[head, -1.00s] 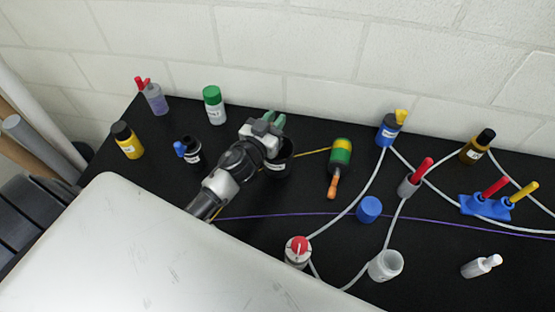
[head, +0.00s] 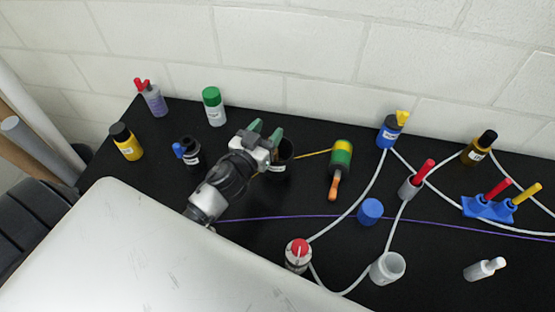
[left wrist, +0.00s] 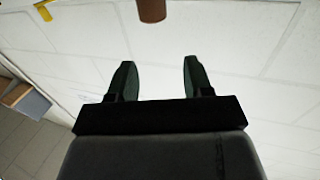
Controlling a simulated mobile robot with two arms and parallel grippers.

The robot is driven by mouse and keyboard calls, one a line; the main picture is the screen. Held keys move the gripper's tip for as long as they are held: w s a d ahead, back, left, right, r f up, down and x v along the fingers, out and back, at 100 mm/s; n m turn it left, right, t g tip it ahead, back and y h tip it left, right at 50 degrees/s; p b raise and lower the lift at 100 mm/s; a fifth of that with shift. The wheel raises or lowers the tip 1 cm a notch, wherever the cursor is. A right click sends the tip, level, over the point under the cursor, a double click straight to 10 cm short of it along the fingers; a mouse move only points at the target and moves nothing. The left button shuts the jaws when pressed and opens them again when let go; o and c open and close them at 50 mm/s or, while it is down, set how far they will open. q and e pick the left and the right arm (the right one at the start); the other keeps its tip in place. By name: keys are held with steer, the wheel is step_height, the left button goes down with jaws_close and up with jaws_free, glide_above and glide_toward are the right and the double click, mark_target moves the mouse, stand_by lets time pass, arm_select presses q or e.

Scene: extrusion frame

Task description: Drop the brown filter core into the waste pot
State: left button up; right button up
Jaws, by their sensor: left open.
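My left gripper (head: 265,131) is open, with its two green fingertips apart, just above and left of a black pot (head: 287,160) with a white label. The pot is partly hidden by the gripper, so I cannot see what lies inside it. In the left wrist view the gripper (left wrist: 156,80) shows nothing between its fingers. A brown cylinder, which looks like the filter core (left wrist: 152,10), is cut off by the top edge there, beyond the fingertips and apart from them. I cannot make out the core in the head view. My right gripper is not in view.
A green-and-yellow tool (head: 341,155) with an orange handle lies right of the pot. A small black bottle (head: 190,152) and a green-capped bottle (head: 213,108) stand left. A blue cap (head: 370,211), white jar (head: 387,267) and hoses occupy the right side.

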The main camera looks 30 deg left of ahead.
arm_select(q)
steer(key=s+b, duration=0.1)
steer(key=s, duration=0.6)
steer(key=shift+a+b, duration=0.15)
steer(key=shift+b, duration=0.15)
steer(key=shift+r, duration=0.1)
